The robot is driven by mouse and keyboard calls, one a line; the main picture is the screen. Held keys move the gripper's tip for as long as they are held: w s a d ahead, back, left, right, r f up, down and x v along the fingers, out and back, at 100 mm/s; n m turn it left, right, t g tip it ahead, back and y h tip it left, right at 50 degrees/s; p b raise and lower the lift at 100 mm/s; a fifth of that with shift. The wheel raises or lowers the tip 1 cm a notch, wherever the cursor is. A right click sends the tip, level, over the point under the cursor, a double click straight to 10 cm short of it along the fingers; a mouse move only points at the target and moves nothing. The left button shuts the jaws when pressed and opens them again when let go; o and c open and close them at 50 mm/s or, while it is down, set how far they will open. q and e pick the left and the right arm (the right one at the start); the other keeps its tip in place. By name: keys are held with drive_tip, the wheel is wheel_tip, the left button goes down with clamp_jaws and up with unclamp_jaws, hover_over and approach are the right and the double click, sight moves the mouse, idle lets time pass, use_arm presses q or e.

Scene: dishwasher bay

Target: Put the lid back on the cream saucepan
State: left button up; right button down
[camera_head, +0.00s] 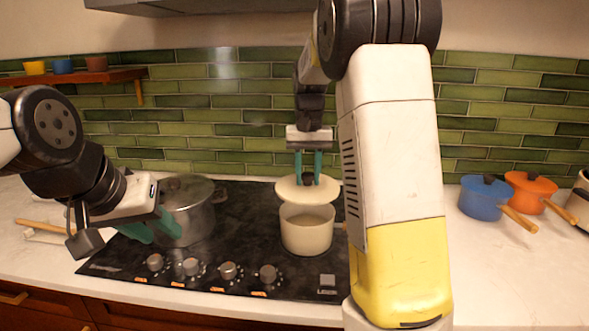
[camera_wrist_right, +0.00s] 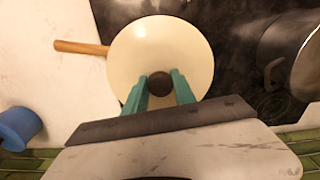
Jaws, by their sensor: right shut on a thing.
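The cream saucepan (camera_head: 306,235) stands on the right part of the black cooktop, its inside partly visible. Its cream lid (camera_head: 290,192) hangs above and slightly behind the pan's rim in the head view, apart from it. My right gripper (camera_head: 308,172) is shut on the lid's dark knob (camera_wrist_right: 160,84). In the right wrist view the lid (camera_wrist_right: 160,45) hides the pan, and only its wooden handle (camera_wrist_right: 80,47) sticks out to the left. My left gripper (camera_head: 153,232) is open and empty, in front of the steel pot.
A lidded steel pot (camera_head: 190,217) stands on the cooktop's left side. Several knobs (camera_head: 228,270) line its front edge. A blue pan (camera_head: 482,203) and an orange pan (camera_head: 528,196) stand on the right counter. A wooden shelf (camera_head: 110,76) with small cups hangs at the back left.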

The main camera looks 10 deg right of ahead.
sight(308, 187)
drive_tip(key=shift+f, duration=3.1)
drive_tip(key=shift+s+f, duration=0.1)
drive_tip(key=shift+f, duration=0.05)
drive_tip(key=shift+c, duration=2.3)
unclamp_jaws()
drive_tip(key=shift+r, duration=3.5)
drive_tip(key=shift+c, duration=0.2)
clamp_jaws()
